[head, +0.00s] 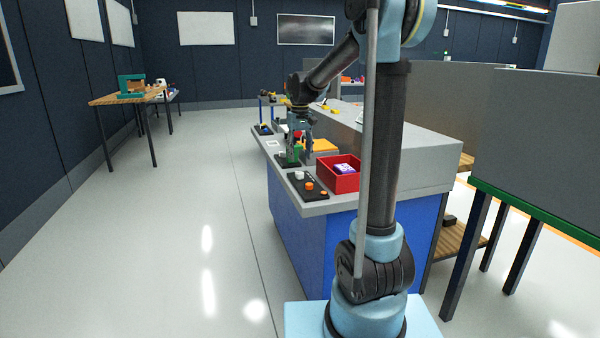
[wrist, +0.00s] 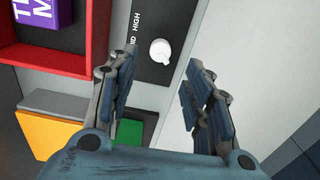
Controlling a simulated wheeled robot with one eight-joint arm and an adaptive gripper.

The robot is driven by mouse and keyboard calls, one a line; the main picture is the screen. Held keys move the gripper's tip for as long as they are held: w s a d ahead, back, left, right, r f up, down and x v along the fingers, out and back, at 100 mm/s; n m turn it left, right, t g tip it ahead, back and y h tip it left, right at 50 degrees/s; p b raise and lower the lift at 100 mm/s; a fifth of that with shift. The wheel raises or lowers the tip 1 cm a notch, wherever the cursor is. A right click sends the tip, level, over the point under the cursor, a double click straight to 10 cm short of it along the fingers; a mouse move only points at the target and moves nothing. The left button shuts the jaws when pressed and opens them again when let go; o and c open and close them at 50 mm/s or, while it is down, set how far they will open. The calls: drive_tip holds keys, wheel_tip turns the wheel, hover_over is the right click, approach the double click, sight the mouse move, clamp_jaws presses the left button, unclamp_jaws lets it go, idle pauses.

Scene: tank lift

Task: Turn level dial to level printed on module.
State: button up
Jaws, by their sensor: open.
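The level dial is a small white knob (wrist: 160,51) on a black panel (wrist: 150,72), beside the printed word HIGH and a partly hidden word ending in ID. I cannot tell clearly where it points. In the head view the panel (head: 299,188) lies at the counter's near end. The purple module (wrist: 40,12) sits in a red tray (wrist: 55,58); its white print is cut off and its level unreadable. It also shows in the head view (head: 345,168). My gripper (wrist: 162,56) is open and empty, its fingers appearing either side of the dial, apart from it.
An orange block (wrist: 45,135) and a green block (wrist: 128,130) lie close to my gripper. The red tray's wall stands beside the panel.

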sight(300, 175)
wheel_tip(300, 175, down, 7)
drive_tip(key=shift+f, duration=0.15)
drive_tip(key=shift+c, duration=0.5)
drive_tip(key=c, duration=1)
